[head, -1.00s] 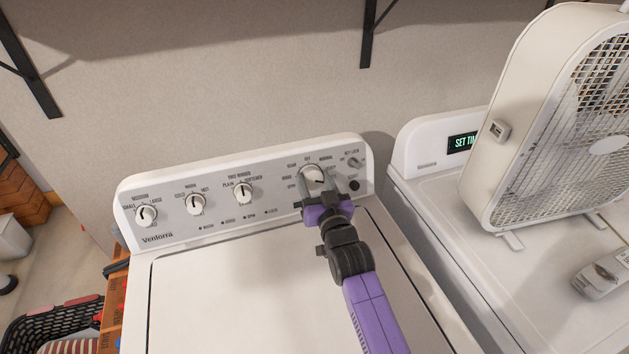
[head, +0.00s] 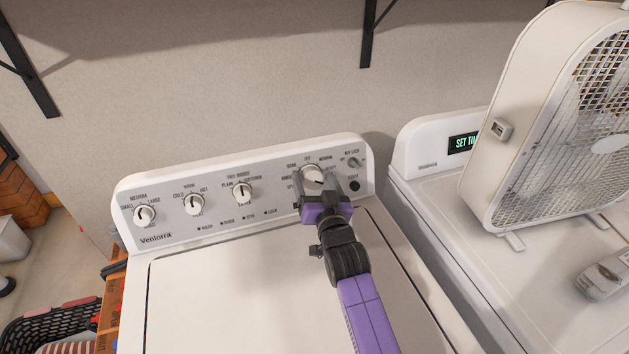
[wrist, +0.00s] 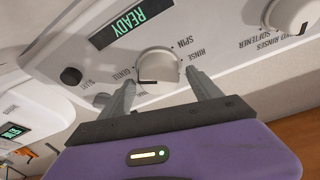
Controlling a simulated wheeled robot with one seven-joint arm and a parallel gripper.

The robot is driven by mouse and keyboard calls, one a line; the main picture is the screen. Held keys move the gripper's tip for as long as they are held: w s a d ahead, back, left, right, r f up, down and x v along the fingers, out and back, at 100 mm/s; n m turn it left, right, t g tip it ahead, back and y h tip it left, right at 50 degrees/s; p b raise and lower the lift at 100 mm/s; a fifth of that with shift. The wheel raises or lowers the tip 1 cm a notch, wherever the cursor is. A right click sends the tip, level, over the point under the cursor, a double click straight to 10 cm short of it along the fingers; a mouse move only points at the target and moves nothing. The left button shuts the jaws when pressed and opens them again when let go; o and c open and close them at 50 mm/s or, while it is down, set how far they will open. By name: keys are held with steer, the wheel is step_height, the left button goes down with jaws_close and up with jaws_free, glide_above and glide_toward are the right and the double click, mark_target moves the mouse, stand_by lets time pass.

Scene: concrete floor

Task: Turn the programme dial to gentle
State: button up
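The programme dial (head: 312,174) is a round white knob at the right end of the washer's control panel. It also shows in the wrist view (wrist: 160,64), where the picture is turned over. A dark mark on the dial points down in the wrist view; the word GENTLE is printed to the dial's left, SPIN and RINSE to its right. My gripper (head: 325,198) is in front of the dial, hiding its lower part in the head view. Its two grey fingers (wrist: 162,82) are spread, with tips near either side of the dial. I cannot tell whether they touch it.
Several other white knobs (head: 243,191) line the panel to the left. A dark start button (head: 355,186) is just right of the dial. A display (wrist: 131,22) reads READY. A box fan (head: 560,120) stands on the neighbouring machine. The washer lid (head: 230,300) is clear.

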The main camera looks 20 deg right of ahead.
steer(key=shift+s+a+f, duration=0.15)
steer(key=shift+s, duration=0.4)
steer(key=s+b, duration=0.3)
steer(key=s, duration=0.3)
steer(key=shift+s+a+b, duration=0.2)
steer(key=shift+s+b, duration=0.15)
